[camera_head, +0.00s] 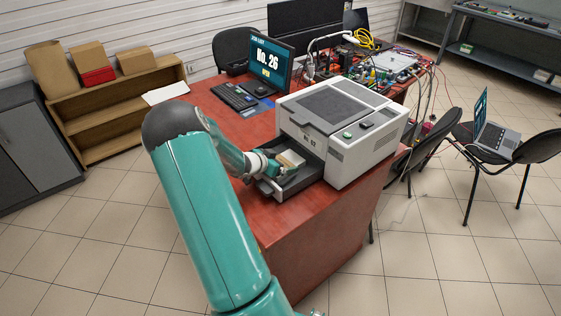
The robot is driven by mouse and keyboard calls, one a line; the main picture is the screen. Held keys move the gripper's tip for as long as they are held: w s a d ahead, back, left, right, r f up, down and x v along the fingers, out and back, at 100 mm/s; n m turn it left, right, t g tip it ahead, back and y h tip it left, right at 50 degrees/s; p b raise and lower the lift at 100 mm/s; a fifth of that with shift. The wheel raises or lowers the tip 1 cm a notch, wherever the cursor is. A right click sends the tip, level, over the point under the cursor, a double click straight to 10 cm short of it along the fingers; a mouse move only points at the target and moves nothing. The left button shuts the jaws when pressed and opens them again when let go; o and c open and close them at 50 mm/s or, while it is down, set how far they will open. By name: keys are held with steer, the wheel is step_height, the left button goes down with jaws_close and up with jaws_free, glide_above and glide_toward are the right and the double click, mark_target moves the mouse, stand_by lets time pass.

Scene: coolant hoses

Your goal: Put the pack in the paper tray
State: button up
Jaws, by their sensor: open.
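A grey-white printer (345,125) stands on the red desk. Its dark paper tray (291,186) is pulled out at the front left. A small pale beige block, which looks like the pack (291,159), shows within the tray area near the printer's front. My gripper (275,166) is at the tray's left side, close beside the pack, and is open. The fingertips are small and partly hidden, so I cannot tell whether they touch the pack. I also cannot tell whether the pack lies flat on the tray floor.
A monitor (270,62) reading "No. 26" and a keyboard (233,96) stand behind the printer. Cables and electronics (385,68) crowd the desk's far end. Black chairs (500,150) stand at the right. A wooden shelf (115,108) with boxes is at the left. Open tiled floor surrounds the desk.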

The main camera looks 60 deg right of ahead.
steer(key=shift+r, duration=0.5)
steer(key=w+a+r+n+t+y, duration=0.1)
steer(key=w+a+r+n+t, duration=0.25)
steer(key=w+a+r, duration=0.5)
steer(key=w+a+r+n+t, duration=0.2)
steer(key=w+a+r+t, duration=0.35)
steer(key=w+a, duration=0.45)
steer(key=w+a+r+n+t+y, duration=0.2)
steer(key=a+r+n+t+y, duration=0.15)
steer(key=a, duration=0.55)
steer(key=w+a+r+n+t+y, duration=0.2)
steer(key=a+r, duration=0.3)
steer(key=a, duration=0.3)
steer(key=s+a+r+n+g+y, duration=0.1)
steer(key=s+a+r+n+y, duration=0.2)
steer(key=a, duration=0.6)
steer(key=s+a+r+n+y, duration=0.25)
steer(key=s+a+n, duration=0.2)
steer(key=a, duration=0.55)
steer(key=s+a+f+n+g, duration=0.1)
steer(key=s+a+n+g, duration=0.1)
steer(key=s, duration=0.5)
steer(key=s+a+n+g, duration=0.1)
steer(key=s+n, duration=0.1)
steer(key=s, duration=0.5)
steer(key=shift+s+a+f+g+h, duration=0.2)
steer(key=shift+a+f+g+h, duration=0.1)
steer(key=shift+a+f+g, duration=0.1)
